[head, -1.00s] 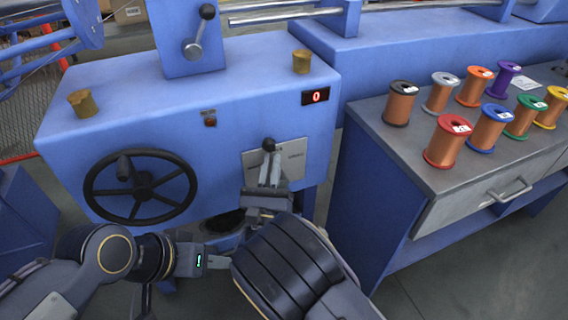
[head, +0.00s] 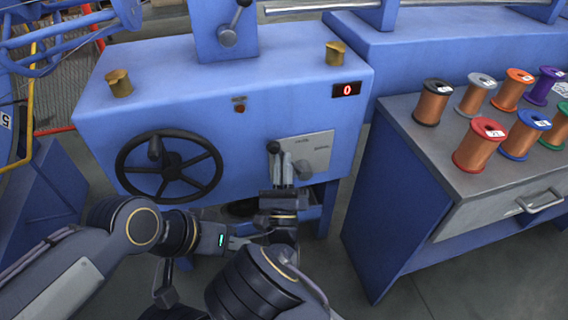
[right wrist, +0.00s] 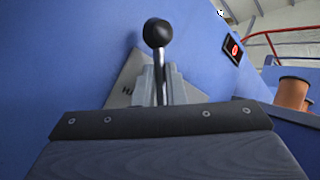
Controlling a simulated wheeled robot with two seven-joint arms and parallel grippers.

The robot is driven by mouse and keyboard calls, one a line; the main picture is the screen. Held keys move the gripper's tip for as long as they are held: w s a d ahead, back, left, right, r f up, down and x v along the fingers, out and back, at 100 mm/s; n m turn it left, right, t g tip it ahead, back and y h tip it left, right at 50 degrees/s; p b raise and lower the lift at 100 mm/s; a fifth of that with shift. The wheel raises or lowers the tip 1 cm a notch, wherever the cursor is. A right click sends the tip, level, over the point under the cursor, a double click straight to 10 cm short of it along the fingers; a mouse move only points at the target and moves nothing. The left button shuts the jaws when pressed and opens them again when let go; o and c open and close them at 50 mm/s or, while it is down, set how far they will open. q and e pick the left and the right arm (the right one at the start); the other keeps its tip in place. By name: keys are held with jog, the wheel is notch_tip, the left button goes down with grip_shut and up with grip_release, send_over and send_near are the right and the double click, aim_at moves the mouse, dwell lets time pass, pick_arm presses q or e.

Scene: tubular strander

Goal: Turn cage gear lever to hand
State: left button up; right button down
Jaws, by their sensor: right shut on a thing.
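The cage gear lever has a black ball knob (head: 273,147) and stands at the left edge of its grey label plate (head: 312,150) on the blue machine front. My left gripper (head: 244,242) is below the machine front, close to my right wrist, away from the lever. Its jaw opening is unclear.
A black handwheel (head: 169,166) is left of the lever. A red display reading 0 (head: 347,90) is above right. A grey-topped cabinet (head: 425,150) with several copper wire spools stands to the right, its drawer handle (head: 540,201) protruding. Floor is clear before it.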

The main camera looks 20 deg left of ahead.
jog(key=shift+f, duration=0.1)
jog(key=c, duration=1.5)
grip_release()
jog(key=b+v, duration=0.1)
jog(key=v, duration=0.7)
jog(key=shift+b, duration=0.35)
jog(key=shift+s, duration=0.15)
